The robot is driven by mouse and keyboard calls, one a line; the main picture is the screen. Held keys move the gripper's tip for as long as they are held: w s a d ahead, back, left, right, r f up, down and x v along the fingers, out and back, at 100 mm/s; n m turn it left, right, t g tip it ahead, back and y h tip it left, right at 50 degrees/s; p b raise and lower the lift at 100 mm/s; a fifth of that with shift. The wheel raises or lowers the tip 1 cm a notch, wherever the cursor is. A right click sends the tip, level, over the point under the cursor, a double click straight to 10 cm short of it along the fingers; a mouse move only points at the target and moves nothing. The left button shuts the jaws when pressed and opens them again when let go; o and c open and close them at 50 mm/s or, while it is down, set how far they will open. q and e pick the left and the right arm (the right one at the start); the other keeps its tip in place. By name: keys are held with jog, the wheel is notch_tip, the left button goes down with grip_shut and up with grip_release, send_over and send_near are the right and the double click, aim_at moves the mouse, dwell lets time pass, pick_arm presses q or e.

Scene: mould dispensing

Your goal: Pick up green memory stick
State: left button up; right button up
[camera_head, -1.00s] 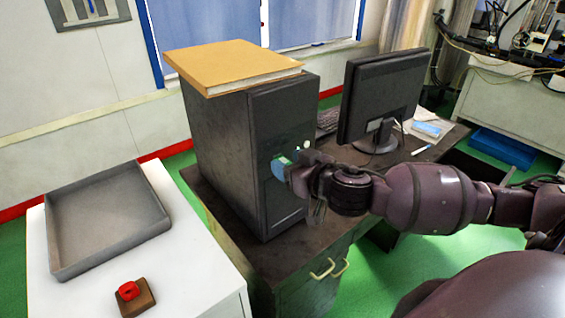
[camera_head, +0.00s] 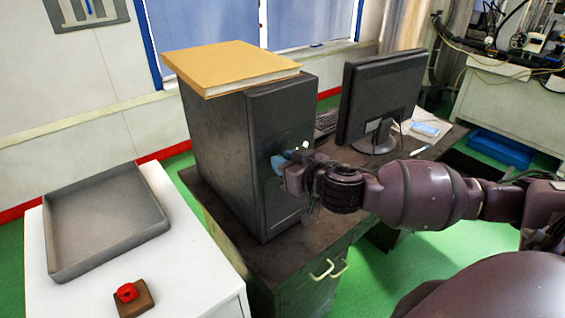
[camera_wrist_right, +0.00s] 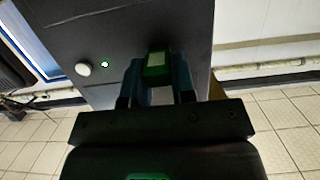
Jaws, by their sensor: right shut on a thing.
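The green memory stick (camera_wrist_right: 156,64) shows in the right wrist view, upright between the two blue fingertips of my right gripper (camera_wrist_right: 156,78). In the head view my right gripper (camera_head: 281,162) is at the front face of the black computer tower (camera_head: 222,150), shut on the stick. The gripper hides the stick there. The stick's far end is at the tower's front, but I cannot tell whether it is still seated in it. My left gripper is not in view.
A yellow book (camera_head: 230,67) lies on the tower. A monitor (camera_head: 382,92) stands to the right on the dark desk (camera_head: 255,262). A grey tray (camera_head: 108,268) and a red button on a brown base (camera_head: 137,305) are on the white cabinet (camera_head: 195,285) at left.

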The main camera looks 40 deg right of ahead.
jog(key=shift+s+r, duration=0.15)
jog(key=shift+r, duration=0.05)
jog(key=s+r, duration=0.1)
jog(key=s, duration=0.2)
jog(key=s+r+p, duration=0.1)
jog(key=s+r, duration=0.1)
jog(key=s, duration=0.1)
jog(key=s+r+p, duration=0.1)
jog(key=s+r, duration=0.1)
jog(key=s, duration=0.1)
jog(key=shift+d+r, duration=0.15)
jog(key=shift+d, duration=0.25)
grip_shut()
pick_arm(q)
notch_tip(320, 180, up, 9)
jog(key=p, duration=0.6)
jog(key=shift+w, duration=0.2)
pick_arm(e)
jog(key=s, duration=0.1)
jog(key=s+r, duration=0.1)
jog(key=s, duration=0.1)
jog(key=s+r, duration=0.1)
jog(key=shift+s+d+r, duration=0.15)
jog(key=shift+s+r, duration=0.05)
jog(key=shift+s, duration=0.1)
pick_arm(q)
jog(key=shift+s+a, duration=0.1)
pick_arm(e)
jog(key=shift+s, duration=0.1)
